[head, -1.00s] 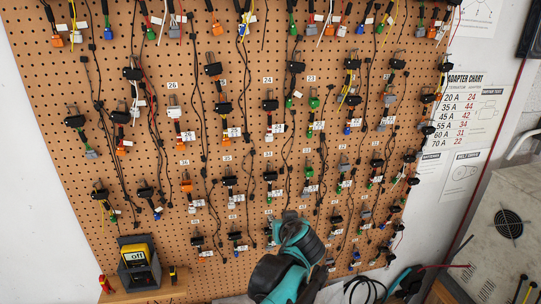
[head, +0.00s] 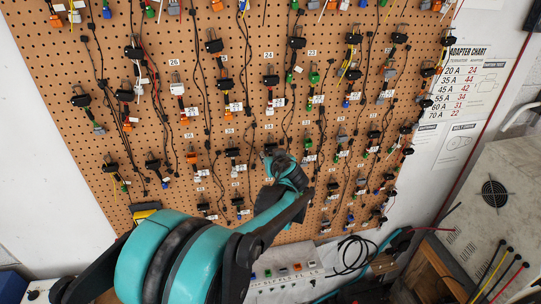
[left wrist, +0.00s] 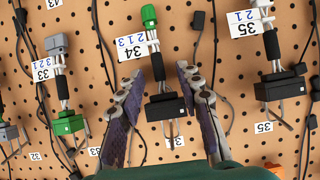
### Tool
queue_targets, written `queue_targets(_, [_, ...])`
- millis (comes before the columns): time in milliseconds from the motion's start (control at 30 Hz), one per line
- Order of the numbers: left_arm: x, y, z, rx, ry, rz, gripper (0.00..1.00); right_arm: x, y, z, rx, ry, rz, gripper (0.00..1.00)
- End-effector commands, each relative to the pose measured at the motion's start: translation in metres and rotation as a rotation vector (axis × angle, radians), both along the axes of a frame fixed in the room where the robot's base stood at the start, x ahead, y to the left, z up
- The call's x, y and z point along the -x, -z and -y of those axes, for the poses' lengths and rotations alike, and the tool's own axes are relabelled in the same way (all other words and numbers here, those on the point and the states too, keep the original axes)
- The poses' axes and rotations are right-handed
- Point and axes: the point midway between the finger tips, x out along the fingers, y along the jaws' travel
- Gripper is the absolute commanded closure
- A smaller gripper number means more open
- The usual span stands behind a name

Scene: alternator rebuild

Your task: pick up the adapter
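Several adapters, black boxes with wire leads and coloured plugs, hang on the pegboard (head: 110,200). In the left wrist view one adapter (left wrist: 165,107) hangs by the label 34, with a black box, a green plug (left wrist: 149,15) and a white tag. My left gripper (left wrist: 161,72) is open, with one finger on each side of this adapter. Gaps show between fingers and box. In the head view my left gripper (head: 277,160) is at the middle of the board and hides what is behind it. My right gripper is not in view.
Neighbouring adapters hang close by, one at 35 (left wrist: 280,87) and a green one at 33 (left wrist: 68,122). Loose leads hang between them. A white panel (head: 285,285) with coloured sockets is below the board. A grey machine (head: 495,225) stands at the right.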

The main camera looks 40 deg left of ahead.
Motion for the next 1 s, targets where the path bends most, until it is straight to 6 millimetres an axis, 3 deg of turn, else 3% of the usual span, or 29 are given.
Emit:
queue_targets(200, [0.0,0.001,0.0,0.0,0.0,0.0,0.65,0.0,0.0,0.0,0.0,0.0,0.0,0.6])
queue_targets(333, [0.0,0.001,0.0,-0.001,0.0,-0.001,0.99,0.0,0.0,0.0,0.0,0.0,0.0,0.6])
queue_targets(767, [0.0,-0.001,0.0,-0.001,0.0,-0.001,1.0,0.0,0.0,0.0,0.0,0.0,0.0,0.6])
queue_targets(1000, [0.002,-0.015,0.002,-0.001,0.0,-0.001,1.0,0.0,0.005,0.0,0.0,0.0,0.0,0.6])
